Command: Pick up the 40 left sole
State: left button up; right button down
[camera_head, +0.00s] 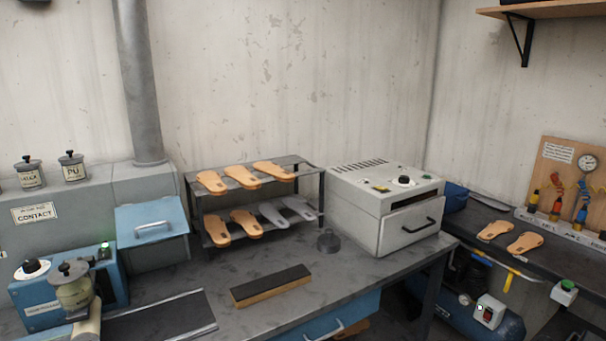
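A dark two-tier rack (188,187) stands on the workbench against the wall. Its top shelf holds three tan soles: a left one (211,182), a middle one (242,177) and a right one (273,171). Its lower shelf holds two tan soles (217,231) (246,223) and two grey soles (273,215) (300,207). Two more tan soles (495,230) (525,242) lie on the right bench. Size marks are too small to read, so I cannot tell which sole is the 40 left. Neither gripper is in view.
A grey oven-like box (385,205) stands right of the rack. A blue machine (65,295) is at left. A blue compressor (470,305) is under the right bench.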

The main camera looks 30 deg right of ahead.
aim_at(242, 175)
jog(key=z, duration=0.7)
jog(key=i+j+u, duration=0.1)
jog(key=i+j, duration=0.1)
jog(key=i, duration=0.1)
